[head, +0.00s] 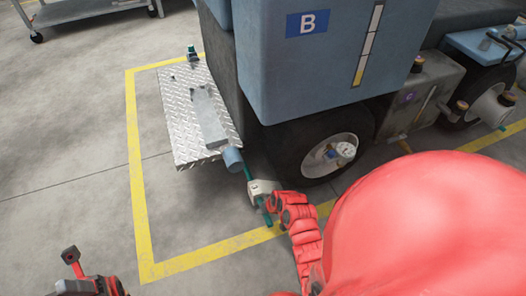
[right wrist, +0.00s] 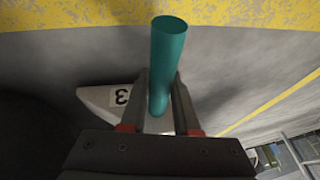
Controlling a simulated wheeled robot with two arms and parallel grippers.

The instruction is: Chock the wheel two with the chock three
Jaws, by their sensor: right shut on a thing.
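A pale chock (head: 259,187) marked 3 has a teal handle (right wrist: 167,62). My right gripper (head: 273,205) is shut on that handle; in the right wrist view its fingers (right wrist: 160,100) stand on both sides of it. The chock is at the near left side of a dark wheel (head: 286,148) with a pale hub, under the blue tank marked B. I cannot tell whether it touches the tyre or the floor. No number shows on this wheel. My left gripper (head: 75,268) is partly in view at the lower left, apart from everything; its jaw state is unclear.
The blue tank (head: 270,70) overhangs the wheel. A metal tread-plate platform (head: 175,110) juts out at its left, with a blue-grey cylinder (head: 233,158) at its near end. Another wheel (head: 490,105) is at the right.

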